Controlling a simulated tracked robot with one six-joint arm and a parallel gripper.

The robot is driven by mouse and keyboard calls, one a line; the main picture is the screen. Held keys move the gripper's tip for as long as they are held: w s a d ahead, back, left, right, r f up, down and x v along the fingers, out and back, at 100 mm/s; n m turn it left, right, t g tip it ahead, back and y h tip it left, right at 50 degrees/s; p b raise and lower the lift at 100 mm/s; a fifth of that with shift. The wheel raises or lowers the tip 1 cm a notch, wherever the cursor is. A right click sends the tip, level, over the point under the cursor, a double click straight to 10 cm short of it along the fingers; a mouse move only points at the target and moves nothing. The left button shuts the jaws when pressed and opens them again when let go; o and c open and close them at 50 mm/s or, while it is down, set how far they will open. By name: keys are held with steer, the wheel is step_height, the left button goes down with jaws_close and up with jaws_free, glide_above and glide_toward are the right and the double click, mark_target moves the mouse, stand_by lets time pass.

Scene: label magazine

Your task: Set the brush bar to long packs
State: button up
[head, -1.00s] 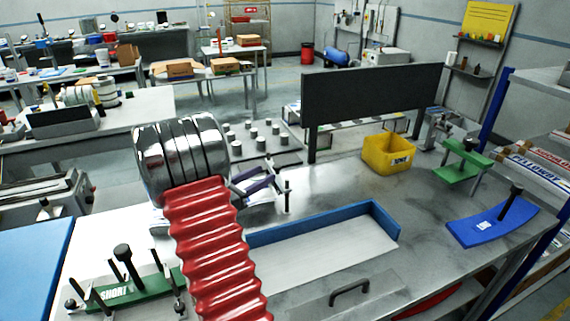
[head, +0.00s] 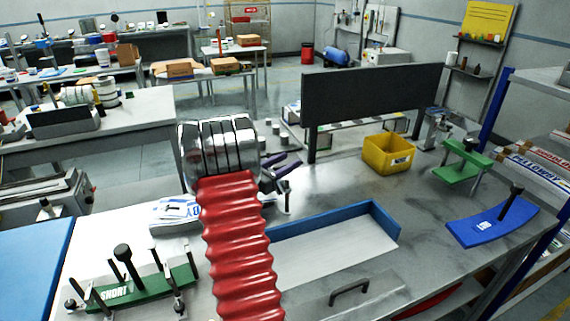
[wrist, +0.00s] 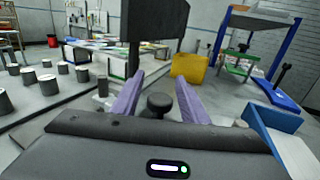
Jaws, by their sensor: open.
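My gripper (head: 280,170), with purple fingers, is open over the bench to the right of my red arm sleeve. In the wrist view a round black knob (wrist: 160,103) shows between the open fingers (wrist: 160,86); I cannot tell whether they touch it. In the head view a short post (head: 287,200) stands just below the fingers, partly hidden. A green bar (head: 150,286) marked SHORT, with black knobs and posts, lies at the front left. Which part is the brush bar is not clear; no marking for long packs is readable.
A blue-edged tray (head: 335,222) lies right of my arm. A yellow bin (head: 388,154) and a tall dark panel (head: 370,98) stand behind it. A blue curved plate (head: 492,222) with a black handle and a green stand (head: 462,162) are at the right. White-blue packs (head: 172,211) lie left.

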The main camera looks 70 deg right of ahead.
steer(key=shift+c, duration=0.4)
jaws_close()
